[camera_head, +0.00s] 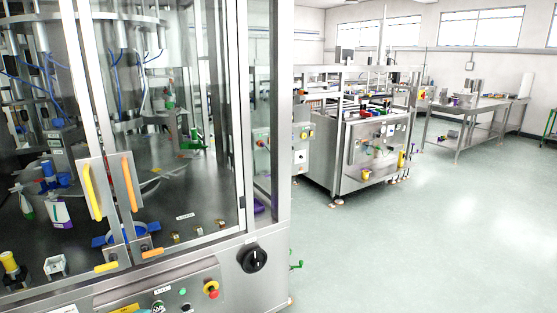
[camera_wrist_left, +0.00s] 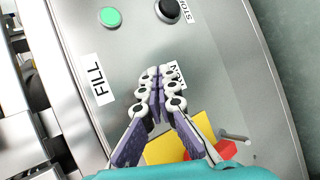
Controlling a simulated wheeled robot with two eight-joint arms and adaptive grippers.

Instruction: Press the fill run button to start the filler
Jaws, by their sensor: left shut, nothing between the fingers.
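My left gripper (camera_wrist_left: 158,78) is shut and empty, its fingertips over the sloped steel panel (camera_wrist_left: 215,75). A partly covered label, which seems to read RUN (camera_wrist_left: 178,75), lies beside the fingertips. The run button itself is not seen; the fingers may hide it, and I cannot tell contact. A green round button or lamp (camera_wrist_left: 110,17) and a black button (camera_wrist_left: 167,10) by a STOP label lie beyond the fingertips. A FILL label (camera_wrist_left: 104,79) is to their left. In the head view the gripper (camera_head: 158,306) shows at the bottom edge, below left of the green round (camera_head: 182,292).
A yellow plate with a red part (camera_wrist_left: 200,145) is below the fingers. Glass doors with orange handles (camera_head: 128,182) stand above. Open floor (camera_head: 420,230) lies right.

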